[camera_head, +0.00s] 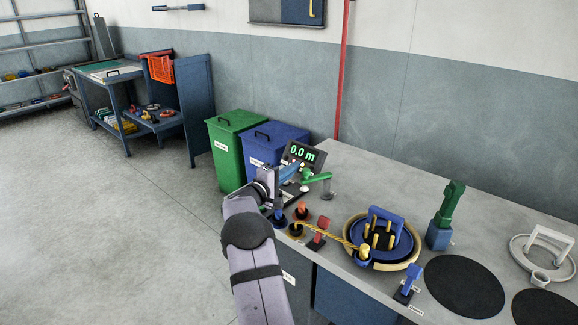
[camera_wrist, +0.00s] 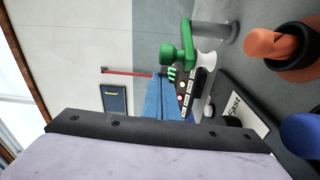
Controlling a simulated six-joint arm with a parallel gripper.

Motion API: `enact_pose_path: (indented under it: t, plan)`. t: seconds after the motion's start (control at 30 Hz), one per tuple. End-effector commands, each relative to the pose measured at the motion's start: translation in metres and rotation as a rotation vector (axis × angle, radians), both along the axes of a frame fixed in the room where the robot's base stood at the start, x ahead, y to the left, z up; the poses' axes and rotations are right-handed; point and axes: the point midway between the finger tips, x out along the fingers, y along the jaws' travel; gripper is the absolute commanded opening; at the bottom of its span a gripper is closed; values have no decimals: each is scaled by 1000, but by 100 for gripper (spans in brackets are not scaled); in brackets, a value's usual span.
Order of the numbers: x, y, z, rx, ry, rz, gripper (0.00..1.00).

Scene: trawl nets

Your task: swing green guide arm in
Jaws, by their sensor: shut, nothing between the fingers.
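The green guide arm (camera_head: 318,178) sits on a grey post (camera_head: 327,193) at the counter's back-left part, beside the display. In the wrist view the green guide arm (camera_wrist: 187,40) runs from its post to a round green knob (camera_wrist: 168,54), with a white roller (camera_wrist: 206,58) below it. My gripper (camera_head: 300,164) is shut and empty, its light-blue fingers close to the knob end of the arm. In the wrist view my gripper (camera_wrist: 160,76) points at the area just below the knob; I cannot tell whether it touches.
A display (camera_head: 302,152) reads 0.0 m behind the guide arm. Orange-topped (camera_head: 301,209) and red (camera_head: 319,228) controls stand near the front edge. A yellow rope (camera_head: 330,234) leads to a blue-framed reel (camera_head: 386,222). A green-and-blue post (camera_head: 447,210) stands right. Black discs (camera_head: 464,285) lie clear.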

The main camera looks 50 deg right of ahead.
Motion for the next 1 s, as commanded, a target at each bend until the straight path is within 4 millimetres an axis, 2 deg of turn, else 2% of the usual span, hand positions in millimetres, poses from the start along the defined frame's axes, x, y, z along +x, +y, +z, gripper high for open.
enact_pose_path:
  t: [0.3,1.0]
  plan:
    - [-13,4,0,0,-1,0,0]
    - [-18,7,-3,-1,-2,0,0]
